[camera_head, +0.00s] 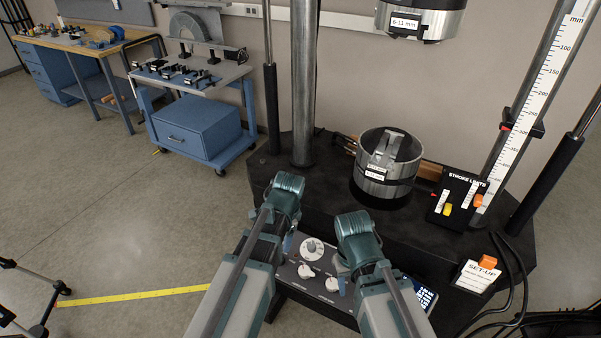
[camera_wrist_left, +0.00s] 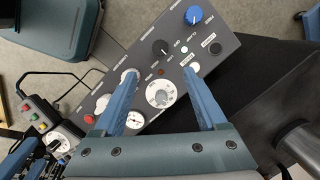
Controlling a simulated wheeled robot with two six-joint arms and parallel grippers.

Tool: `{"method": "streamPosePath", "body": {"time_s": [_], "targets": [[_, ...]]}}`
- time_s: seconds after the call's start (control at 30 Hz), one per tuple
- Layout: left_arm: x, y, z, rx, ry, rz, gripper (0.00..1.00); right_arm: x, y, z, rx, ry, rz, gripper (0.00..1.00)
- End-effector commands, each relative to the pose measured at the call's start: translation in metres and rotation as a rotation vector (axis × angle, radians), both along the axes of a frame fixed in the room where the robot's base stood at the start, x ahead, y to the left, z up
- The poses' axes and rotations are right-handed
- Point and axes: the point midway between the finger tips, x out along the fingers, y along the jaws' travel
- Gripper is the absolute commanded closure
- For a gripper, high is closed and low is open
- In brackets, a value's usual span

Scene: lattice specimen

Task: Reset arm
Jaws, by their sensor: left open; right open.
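My left gripper (camera_wrist_left: 160,73) is open and empty in the left wrist view, its two blue fingers spread above a grey control panel (camera_wrist_left: 145,118) with a blue knob, a black knob and pale dials. In the head view my left gripper (camera_head: 288,243) points down at the panel's left part, largely hidden by its own wrist. My right gripper (camera_head: 342,286) is open over the right part of the panel (camera_head: 288,270), and its fingers show only partly. I cannot tell whether either gripper touches the panel. No held object shows.
Behind the panel, a round metal lower grip (camera_head: 371,187) stands on a black machine base (camera_head: 325,200). A labelled upper grip (camera_head: 440,25) hangs above. A stroke-limits box (camera_head: 455,200) and a set-up card (camera_head: 477,276) are at right. A blue cart (camera_head: 198,130) stands back left.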

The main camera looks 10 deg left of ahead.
Motion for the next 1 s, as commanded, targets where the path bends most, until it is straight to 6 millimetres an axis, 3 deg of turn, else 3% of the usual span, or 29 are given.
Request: {"method": "streamPosePath", "body": {"time_s": [0.17,0.4,0.6,0.73,1.0], "targets": [[-0.012,-0.009,0.000,-0.010,0.003,0.046,0.26,0.000,0.000,0.000,0.000,0.000,0.000,0.50],[-0.079,-0.055,-0.002,-0.047,0.029,0.377,0.26,0.000,0.000,0.000,0.000,0.000,0.000,0.50],[-0.120,-0.077,-0.002,-0.051,0.045,0.604,0.26,0.000,0.000,0.000,0.000,0.000,0.000,0.50],[-0.129,-0.082,-0.002,-0.049,0.048,0.666,0.26,0.000,0.000,0.000,0.000,0.000,0.000,0.50],[-0.129,-0.083,-0.002,-0.048,0.048,0.677,0.26,0.000,0.000,0.000,0.000,0.000,0.000,0.50]]}}
